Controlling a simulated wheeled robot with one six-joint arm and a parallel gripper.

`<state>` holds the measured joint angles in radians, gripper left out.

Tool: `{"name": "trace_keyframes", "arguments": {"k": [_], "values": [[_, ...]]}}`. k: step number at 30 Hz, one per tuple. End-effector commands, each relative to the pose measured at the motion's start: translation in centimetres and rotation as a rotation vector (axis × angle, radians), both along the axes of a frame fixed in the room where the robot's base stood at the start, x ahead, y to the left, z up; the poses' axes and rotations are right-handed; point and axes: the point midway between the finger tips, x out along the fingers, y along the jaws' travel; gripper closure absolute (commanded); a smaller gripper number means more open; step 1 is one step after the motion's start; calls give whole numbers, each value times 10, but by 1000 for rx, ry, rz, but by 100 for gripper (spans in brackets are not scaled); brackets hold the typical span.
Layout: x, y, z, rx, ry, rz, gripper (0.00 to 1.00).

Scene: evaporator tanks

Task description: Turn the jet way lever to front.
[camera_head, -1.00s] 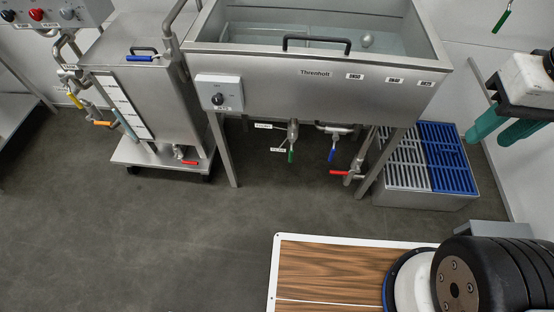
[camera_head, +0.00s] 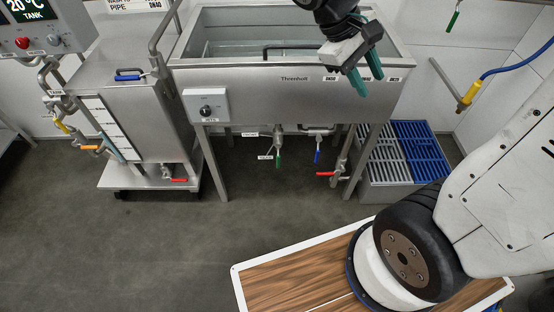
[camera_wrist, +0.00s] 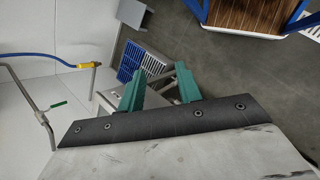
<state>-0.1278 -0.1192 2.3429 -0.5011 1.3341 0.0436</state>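Under the steel tank (camera_head: 260,98), several levers hang below its front edge: a green-handled one (camera_head: 278,161) pointing down, a blue-handled one (camera_head: 317,156) pointing down, and a red-handled one (camera_head: 325,174) lying sideways. Small white labels (camera_head: 265,157) stand beside the green one, too small to read, so I cannot tell which is the jet way lever. My gripper (camera_head: 366,76) with green fingers is above and right of these levers, in front of the tank's right front edge. In the wrist view, my gripper (camera_wrist: 160,70) has its fingers apart with nothing between them.
A steel cabinet (camera_head: 150,120) with blue, yellow, orange and red levers stands left. A crate with grey and blue gratings (camera_head: 417,150) stands on the floor right of the tank. A yellow-handled pipe with a blue hose (camera_head: 510,68) is on the right wall. The floor ahead is clear.

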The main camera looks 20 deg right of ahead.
Motion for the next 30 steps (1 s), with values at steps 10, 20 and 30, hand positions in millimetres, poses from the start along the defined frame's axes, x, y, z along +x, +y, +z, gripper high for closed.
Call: {"name": "trace_keyframes", "arguments": {"k": [10, 20, 30], "values": [[104, -6, -82, -360, 301, 311, 65], [189, 16, -203, -694, 502, 682, 65], [224, 63, -376, -989, 613, 1145, 65]]}}
